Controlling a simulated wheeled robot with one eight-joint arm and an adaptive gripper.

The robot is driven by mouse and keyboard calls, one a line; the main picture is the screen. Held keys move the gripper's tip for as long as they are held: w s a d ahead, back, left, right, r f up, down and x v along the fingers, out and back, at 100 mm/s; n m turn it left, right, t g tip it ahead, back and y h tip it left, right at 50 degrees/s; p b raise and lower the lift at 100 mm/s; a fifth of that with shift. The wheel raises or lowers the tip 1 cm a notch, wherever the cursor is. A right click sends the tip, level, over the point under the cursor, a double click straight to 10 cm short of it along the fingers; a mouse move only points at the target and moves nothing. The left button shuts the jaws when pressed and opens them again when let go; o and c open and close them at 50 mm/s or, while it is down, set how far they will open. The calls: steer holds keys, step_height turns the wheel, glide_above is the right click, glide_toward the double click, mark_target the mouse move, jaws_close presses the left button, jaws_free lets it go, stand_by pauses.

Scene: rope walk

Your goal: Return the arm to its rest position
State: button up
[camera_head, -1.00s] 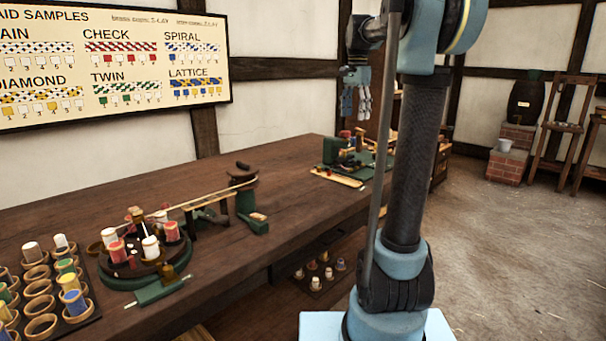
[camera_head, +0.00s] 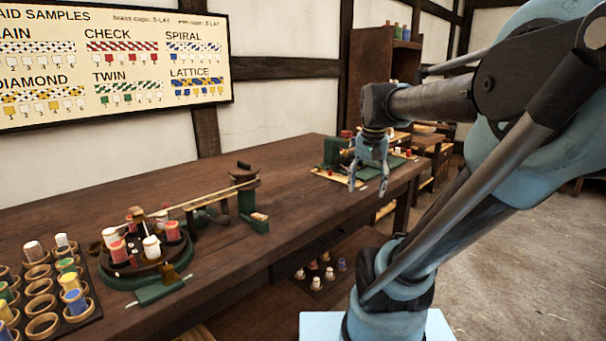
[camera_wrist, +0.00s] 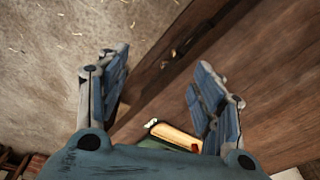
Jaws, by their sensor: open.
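My gripper (camera_head: 369,180) hangs pointing down near the far right end of the long wooden bench (camera_head: 290,215). Its fingers are spread with nothing between them. In the wrist view my gripper (camera_wrist: 160,90) also shows open, with the bench edge and the floor below it. A green-based device (camera_head: 335,152) with a pale wooden strip stands on the bench behind my gripper and is partly hidden by it. In the head view my arm reaches out from its base at the lower right.
A round braiding stand (camera_head: 140,255) with bobbins sits on the bench at left. A rack (camera_head: 40,305) of coloured spools stands at the lower left. A low shelf with several small spools (camera_head: 318,272) is under the bench. Open floor (camera_head: 530,270) lies at right.

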steer(key=s+f+n, duration=0.4)
steer(key=s+f, duration=0.7)
steer(key=f, duration=0.4)
steer(key=shift+t, duration=0.3)
steer(key=shift+d, duration=0.1)
steer(key=shift+w+f, duration=0.2)
steer(key=shift+w, duration=0.25)
